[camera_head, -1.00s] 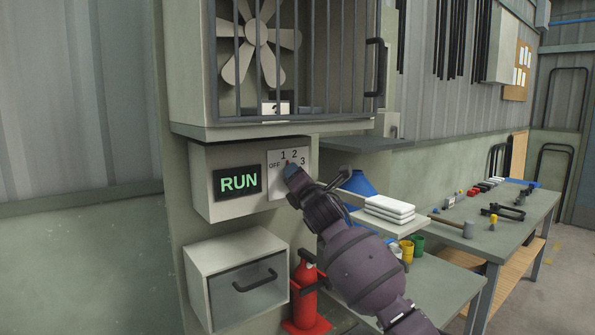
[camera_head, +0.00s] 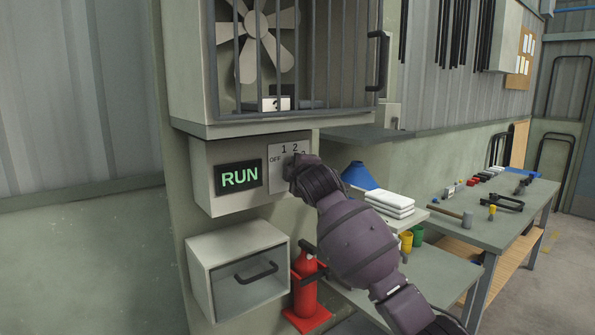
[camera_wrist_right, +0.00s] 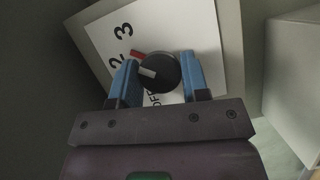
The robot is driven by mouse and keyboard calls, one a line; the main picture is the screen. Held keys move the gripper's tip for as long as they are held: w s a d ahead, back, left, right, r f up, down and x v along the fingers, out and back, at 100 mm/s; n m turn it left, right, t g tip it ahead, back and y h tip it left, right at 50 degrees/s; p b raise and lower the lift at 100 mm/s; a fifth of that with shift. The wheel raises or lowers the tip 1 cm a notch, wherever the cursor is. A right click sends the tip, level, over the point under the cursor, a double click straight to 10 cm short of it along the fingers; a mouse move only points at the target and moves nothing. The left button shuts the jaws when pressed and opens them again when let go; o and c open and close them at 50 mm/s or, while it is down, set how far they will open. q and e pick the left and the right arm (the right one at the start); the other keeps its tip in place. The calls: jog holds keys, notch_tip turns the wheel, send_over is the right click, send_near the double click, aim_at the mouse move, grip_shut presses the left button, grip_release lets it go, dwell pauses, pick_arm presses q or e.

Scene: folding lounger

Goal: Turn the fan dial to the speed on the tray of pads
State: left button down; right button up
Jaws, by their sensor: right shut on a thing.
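The fan dial (camera_wrist_right: 165,72) is a black round knob on a white plate (camera_wrist_right: 178,27) marked OFF, 2 and 3 in the wrist view; a finger hides the 1. A red mark lies at its edge, between 2 and 3; a pale bar on it points left. My right gripper (camera_wrist_right: 160,82) has its blue fingers on either side of the knob, shut on it. In the head view the right gripper (camera_head: 291,168) covers the dial and most of the 3. My left gripper is out of view.
A RUN display (camera_head: 239,178) is left of the dial. Above, a barred cage holds the fan (camera_head: 252,35) and a small white card (camera_head: 276,103) with a dark figure, perhaps 2. A drawer (camera_head: 237,270) and red extinguisher (camera_head: 306,270) are below. A workbench stands right.

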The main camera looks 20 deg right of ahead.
jog(key=shift+m+g+y, duration=0.3)
jog(key=shift+m+g, duration=0.4)
jog(key=shift+m, duration=0.8)
jog(key=o, duration=0.9)
jog(key=shift+s, duration=0.1)
jog(key=s+r+b, duration=0.2)
jog(key=s, duration=0.8)
jog(key=shift+s, duration=0.2)
jog(key=shift+d, duration=0.1)
